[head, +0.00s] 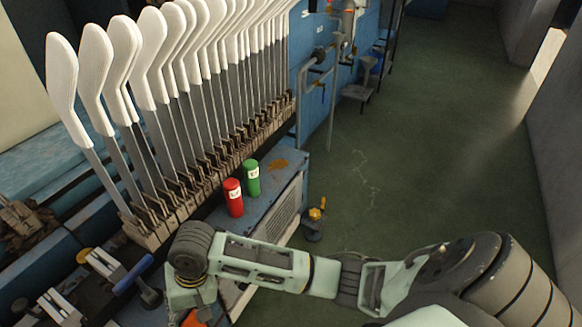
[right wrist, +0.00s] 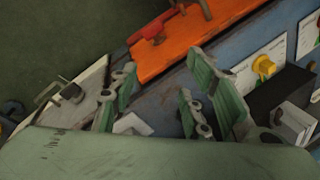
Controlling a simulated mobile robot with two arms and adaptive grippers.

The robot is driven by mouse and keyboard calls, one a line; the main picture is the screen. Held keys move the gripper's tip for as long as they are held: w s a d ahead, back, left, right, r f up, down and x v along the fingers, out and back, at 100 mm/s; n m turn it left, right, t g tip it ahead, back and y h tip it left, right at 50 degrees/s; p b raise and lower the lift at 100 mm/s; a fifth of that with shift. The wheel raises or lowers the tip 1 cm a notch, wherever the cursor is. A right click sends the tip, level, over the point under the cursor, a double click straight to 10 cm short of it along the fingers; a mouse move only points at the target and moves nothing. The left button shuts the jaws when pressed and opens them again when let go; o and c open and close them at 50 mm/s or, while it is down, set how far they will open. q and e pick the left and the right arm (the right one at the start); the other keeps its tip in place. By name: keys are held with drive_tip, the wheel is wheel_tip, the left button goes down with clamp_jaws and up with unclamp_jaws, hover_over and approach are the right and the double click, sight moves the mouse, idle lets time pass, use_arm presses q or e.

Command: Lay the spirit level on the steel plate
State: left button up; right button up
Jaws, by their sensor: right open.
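I cannot clearly make out a spirit level or the steel plate in either view. My right arm comes in from the right in the head view, and its wrist hangs over the near bench at the bottom; its fingertips are out of that frame. In the right wrist view my right gripper (right wrist: 160,98) is open, with green fingers spread apart and nothing visibly held between them. Beyond the fingers lies a flat orange panel (right wrist: 168,50) with a red part (right wrist: 150,30) on it. A grey flat piece (right wrist: 78,92) is at the left. My left gripper is not in view.
A row of white sock forms (head: 150,58) stands at the upper left. A red can (head: 233,198) and a green can (head: 252,178) stand on a blue cabinet (head: 277,192). A blue-handled part (head: 132,275) is at lower left. The green floor (head: 425,130) is mostly open.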

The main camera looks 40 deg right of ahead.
drive_tip(key=s+d+n+t+h, duration=0.2)
drive_tip(key=s+d+n, duration=0.3)
drive_tip(key=s+d, duration=1)
drive_tip(key=s, duration=0.2)
drive_tip(key=shift+s+d+r+n+t+h, duration=0.2)
drive_tip(key=shift+s+d+n+t+h, duration=0.1)
drive_tip(key=shift+s+h, duration=0.1)
